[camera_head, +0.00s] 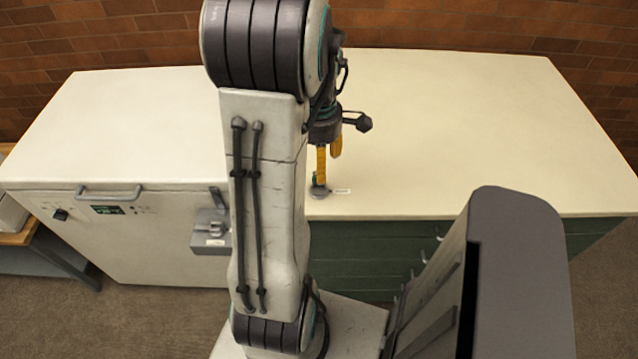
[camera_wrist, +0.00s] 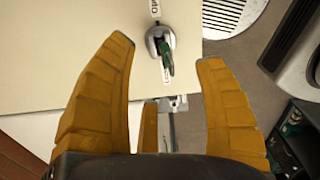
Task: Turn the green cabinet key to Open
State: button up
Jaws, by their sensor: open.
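The green key (camera_wrist: 166,62) stands in a round grey lock plate (camera_wrist: 153,40) on the counter top, seen in the wrist view ahead of my fingers. A small white label (camera_wrist: 155,9) with dark letters lies beside the plate. In the head view the lock plate (camera_head: 320,192) is near the counter's front edge, with the label (camera_head: 342,191) to its right; my gripper hides most of the key. My gripper (camera_wrist: 170,85) is open, its yellow fingers apart and the key between and beyond their tips. In the head view the yellow fingers (camera_head: 322,165) point down over the lock.
The cream counter top (camera_head: 450,120) is otherwise clear. A white front with a handle (camera_head: 108,192) and a grey latch box (camera_head: 211,235) are at left; green drawers (camera_head: 365,260) are below right. A tall grey unit (camera_head: 515,270) stands at front right.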

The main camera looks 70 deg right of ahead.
jog(key=shift+r+p, duration=2.1)
jog(key=shift+r, duration=0.7)
jog(key=m, duration=0.8)
jog(key=shift+a+f, duration=0.15)
jog(key=shift+a, duration=0.05)
jog(key=w+a+r+n+t, duration=0.1)
jog(key=w+a+r, duration=0.2)
jog(key=a, duration=0.7)
jog(key=w+a+r+n+t, duration=0.1)
jog(key=w+a, duration=0.4)
jog(key=a, duration=0.6)
jog(key=w+a+r+n+t, duration=0.1)
jog(key=w+a+r, duration=0.3)
jog(key=a, duration=0.7)
jog(key=shift+w+r+t, duration=0.35)
jog(key=shift+r+t, duration=0.2)
jog(key=shift+t, duration=0.15)
